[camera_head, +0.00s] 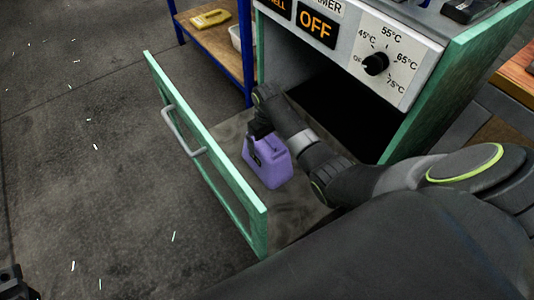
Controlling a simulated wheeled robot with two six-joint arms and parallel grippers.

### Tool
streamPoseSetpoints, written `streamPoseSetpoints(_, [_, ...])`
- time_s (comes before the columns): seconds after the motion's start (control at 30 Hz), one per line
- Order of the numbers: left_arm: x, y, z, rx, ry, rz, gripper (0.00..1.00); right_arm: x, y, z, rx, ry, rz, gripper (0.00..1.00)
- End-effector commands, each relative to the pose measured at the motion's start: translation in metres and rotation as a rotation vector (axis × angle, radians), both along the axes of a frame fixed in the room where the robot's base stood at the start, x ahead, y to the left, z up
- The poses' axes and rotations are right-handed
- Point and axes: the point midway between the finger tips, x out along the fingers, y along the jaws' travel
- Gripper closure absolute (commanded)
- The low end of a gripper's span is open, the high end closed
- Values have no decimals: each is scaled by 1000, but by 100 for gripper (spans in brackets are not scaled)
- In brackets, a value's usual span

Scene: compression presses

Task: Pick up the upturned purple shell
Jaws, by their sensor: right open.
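The purple shell (272,168) sits on the grey floor of the open drawer or tray (299,212) at the front of the machine. It looks like a box with slanted upper sides. My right arm reaches in from the right, and my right gripper (255,152) is at the shell's upper left side. The gripper is open, with a dark finger in front of the shell; whether it touches the shell I cannot tell. My gripper and arm hide part of the shell's top. A dark piece of my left gripper (12,284) shows at the bottom left corner, mostly cut off.
The green front panel (205,150) with a grey handle (183,130) stands left of the shell. Above is the machine's control panel (385,50) with an OFF display and temperature knob. A shelf (222,45) holds a yellow object (210,18). Floor at left is mostly clear.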

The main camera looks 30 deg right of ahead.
Motion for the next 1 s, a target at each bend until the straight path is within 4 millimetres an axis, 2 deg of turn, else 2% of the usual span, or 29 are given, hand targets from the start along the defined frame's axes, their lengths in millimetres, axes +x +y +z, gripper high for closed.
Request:
streamPoseSetpoints(0.23, [0,0,0,-2,-1,-1,68,0,0,0,0,0,0,0])
streamPoseSetpoints(0.73, [0,0,0,-2,0,-1,68,0,0,0,1,0,0,65])
streamPoseSetpoints(1.0, [0,0,1,-2,1,-1,68,0,0,1,0,0,0,66])
